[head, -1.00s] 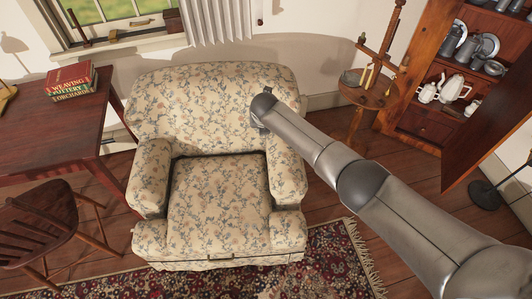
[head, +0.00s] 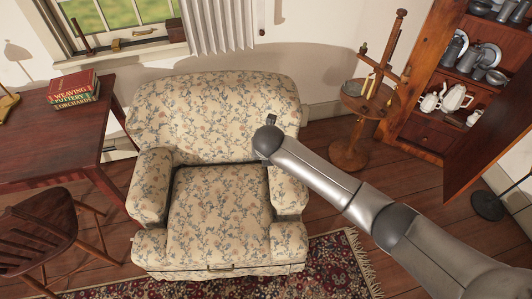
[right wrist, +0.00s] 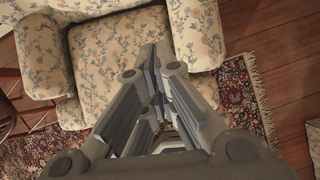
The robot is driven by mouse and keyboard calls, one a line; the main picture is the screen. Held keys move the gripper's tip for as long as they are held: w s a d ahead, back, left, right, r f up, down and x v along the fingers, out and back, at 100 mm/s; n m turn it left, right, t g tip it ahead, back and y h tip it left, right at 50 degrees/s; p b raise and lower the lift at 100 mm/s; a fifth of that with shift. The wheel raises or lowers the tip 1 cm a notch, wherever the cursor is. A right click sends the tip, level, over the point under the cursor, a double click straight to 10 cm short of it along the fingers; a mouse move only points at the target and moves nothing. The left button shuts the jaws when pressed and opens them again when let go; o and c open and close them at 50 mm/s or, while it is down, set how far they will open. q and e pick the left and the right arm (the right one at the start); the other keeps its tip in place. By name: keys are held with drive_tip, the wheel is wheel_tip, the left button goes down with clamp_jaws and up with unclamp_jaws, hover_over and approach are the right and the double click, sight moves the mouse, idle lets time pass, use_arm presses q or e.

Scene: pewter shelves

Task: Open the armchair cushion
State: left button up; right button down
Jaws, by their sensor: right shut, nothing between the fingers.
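The floral armchair (head: 205,115) stands in the middle of the head view, its seat cushion (head: 218,205) between two padded arms. A dark gap shows along the cushion's back and left edges. I cannot tell whether the cushion is raised. My right arm reaches in from the right and ends over the joint of the backrest and the chair's right arm; its fingers are mostly hidden there. In the right wrist view my right gripper (right wrist: 155,62) is shut and empty, above the cushion (right wrist: 105,50) near its right side. My left gripper is not in view.
A wooden desk (head: 60,135) with books (head: 73,90) and a chair (head: 40,230) stand left. A small round table (head: 365,100) and an open cabinet (head: 415,125) stand right. A patterned rug (head: 335,260) lies in front on the plank floor.

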drive_tip(key=shift+s+r, duration=0.1)
drive_tip(key=shift+s, duration=0.3)
